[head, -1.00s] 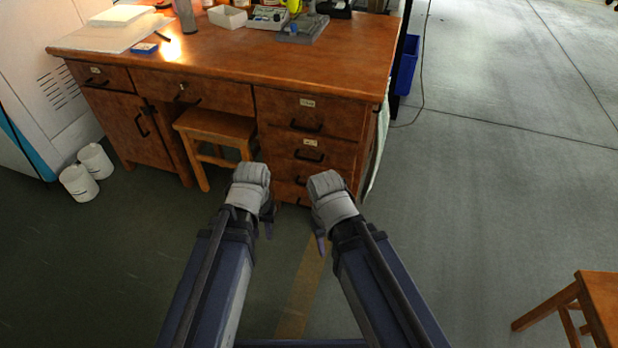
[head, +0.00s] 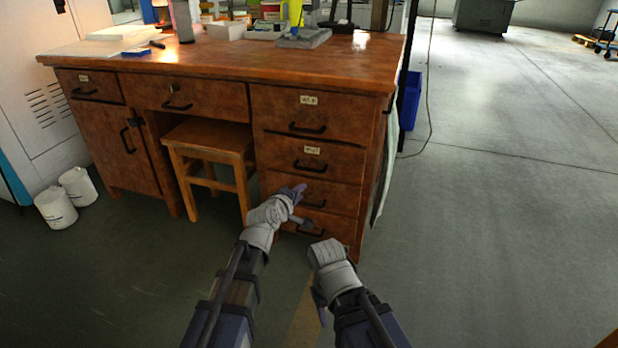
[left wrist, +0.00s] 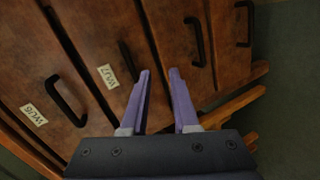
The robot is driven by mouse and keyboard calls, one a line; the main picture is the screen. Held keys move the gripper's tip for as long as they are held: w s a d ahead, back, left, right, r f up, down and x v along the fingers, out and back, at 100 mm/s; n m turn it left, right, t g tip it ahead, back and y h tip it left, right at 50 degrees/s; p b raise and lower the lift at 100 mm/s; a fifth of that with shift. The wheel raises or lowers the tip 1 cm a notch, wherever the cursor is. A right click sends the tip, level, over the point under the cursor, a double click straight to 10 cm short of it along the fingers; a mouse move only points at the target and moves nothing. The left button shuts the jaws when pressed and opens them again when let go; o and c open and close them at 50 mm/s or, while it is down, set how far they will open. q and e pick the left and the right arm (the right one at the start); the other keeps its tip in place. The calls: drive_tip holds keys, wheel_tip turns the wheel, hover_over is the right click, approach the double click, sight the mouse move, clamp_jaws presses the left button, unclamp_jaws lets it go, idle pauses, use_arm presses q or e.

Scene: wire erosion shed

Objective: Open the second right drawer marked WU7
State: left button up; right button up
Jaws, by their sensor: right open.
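The drawer marked WU7 (head: 282,150) is the second one down in the desk's right column, and it is closed. Its black bar handle (head: 310,166) sits below a white label (head: 312,150). In the left wrist view the label (left wrist: 108,77) reads WU7, and the handle (left wrist: 128,62) is left of the fingers, its lower end close to the left finger. My left gripper (head: 302,206) is open and empty, in front of the lower drawers and below the WU7 handle. My right gripper (head: 320,294) is open, lower and to the right, with its fingers partly hidden.
The top drawer (head: 345,112) and two lower drawers (head: 337,195) are closed. A wooden stool (head: 207,137) stands in the knee space left of the drawers. A blue bin (head: 410,98) is behind the desk's right side. The floor to the right is clear.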

sight(309, 170)
use_arm(q)
drive_tip(key=shift+w+d+r+n+t+b, duration=0.35)
drive_tip(key=shift+w+d+n, duration=0.15)
drive_tip(key=shift+w, duration=1.1)
drive_tip(key=shift+w+d+r+n+t+b, duration=0.25)
drive_tip(key=shift+w+d+n, duration=0.2)
drive_tip(key=shift+w, duration=1.15)
drive_tip(key=shift+w+d+r+n+t+b, duration=0.25)
drive_tip(key=shift+w+d+n+t, duration=0.2)
drive_tip(key=shift+w, duration=1.15)
clamp_jaws()
drive_tip(key=shift+s, duration=0.1)
